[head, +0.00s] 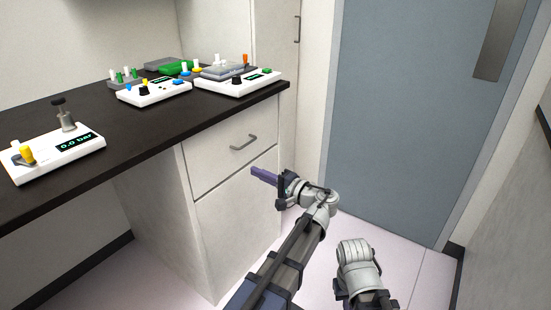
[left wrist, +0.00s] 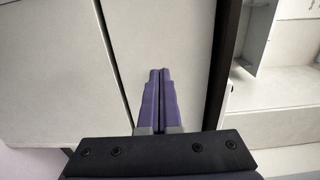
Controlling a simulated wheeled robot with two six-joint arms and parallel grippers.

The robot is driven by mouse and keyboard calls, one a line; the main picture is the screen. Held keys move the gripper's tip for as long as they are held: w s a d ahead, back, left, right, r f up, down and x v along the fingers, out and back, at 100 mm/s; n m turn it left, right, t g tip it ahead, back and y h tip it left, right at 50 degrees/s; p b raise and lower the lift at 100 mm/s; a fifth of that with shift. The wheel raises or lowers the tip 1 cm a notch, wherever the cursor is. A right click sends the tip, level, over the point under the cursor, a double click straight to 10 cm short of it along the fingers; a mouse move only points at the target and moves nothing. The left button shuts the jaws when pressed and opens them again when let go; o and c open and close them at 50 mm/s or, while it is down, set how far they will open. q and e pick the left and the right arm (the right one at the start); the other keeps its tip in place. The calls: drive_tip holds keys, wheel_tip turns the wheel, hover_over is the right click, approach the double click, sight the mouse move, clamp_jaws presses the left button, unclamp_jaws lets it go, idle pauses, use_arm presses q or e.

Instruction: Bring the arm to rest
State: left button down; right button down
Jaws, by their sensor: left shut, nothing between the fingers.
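My left gripper (head: 256,172) is in front of the drawer cabinet, below the level of the dark worktop. Its purple fingers point left in the head view and hold nothing. In the left wrist view the fingers (left wrist: 160,74) lie together, shut, with pale cabinet panels behind them. Whether the fingertips touch the cabinet front cannot be told. Part of my other arm shows at the bottom of the head view, but its gripper is not in view.
The dark worktop (head: 138,125) carries a white device reading 0.0 bar (head: 62,152) and several other devices with coloured knobs. The drawer handle (head: 244,142) sticks out above my left gripper. A grey-blue door (head: 410,120) stands to the right, with open floor before it.

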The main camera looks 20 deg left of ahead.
use_arm(q)
drive_tip(key=s+d+f+g+h, duration=0.25)
drive_tip(key=s+f+h, duration=0.2)
drive_tip(key=f, duration=0.25)
drive_tip(key=s+d+f+g+h, duration=0.1)
drive_tip(key=s+d+f+h, duration=0.2)
drive_tip(key=s+f, duration=0.3)
drive_tip(key=s+d+f+g+h, duration=0.3)
drive_tip(key=s+d+f+h, duration=0.55)
drive_tip(key=s+d, duration=0.4)
wheel_tip(320, 180, up, 35)
drive_tip(key=d+p, duration=0.1)
drive_tip(key=p, duration=3.4)
drive_tip(key=shift+w, duration=0.35)
